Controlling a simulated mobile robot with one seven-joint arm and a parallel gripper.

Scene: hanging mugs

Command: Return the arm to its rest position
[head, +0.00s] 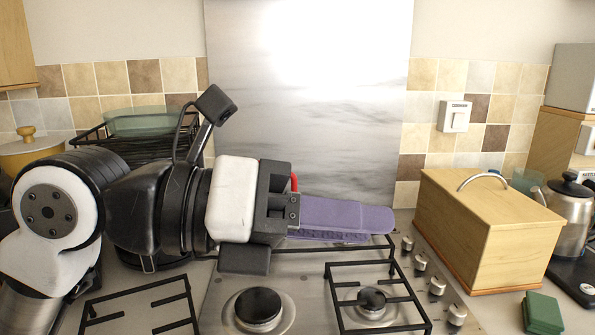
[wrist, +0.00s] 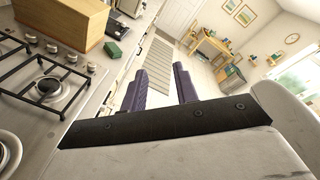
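My gripper (head: 388,220) reaches across the head view from the left, above the stove, with its long purple fingers pointing right. In the wrist view my gripper (wrist: 160,76) shows its two fingers apart, with a clear gap and nothing between them. In the head view one finger mostly covers the other. My arm stretches level from the left edge, and no mug is seen in either view.
The gas stove (head: 300,318) with black grates lies below my gripper. A wooden bread box (head: 490,235), a green box (head: 542,313) and a metal kettle (head: 570,210) stand right. A black dish rack (head: 95,135) is behind my arm. The wrist view shows open floor (wrist: 215,85).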

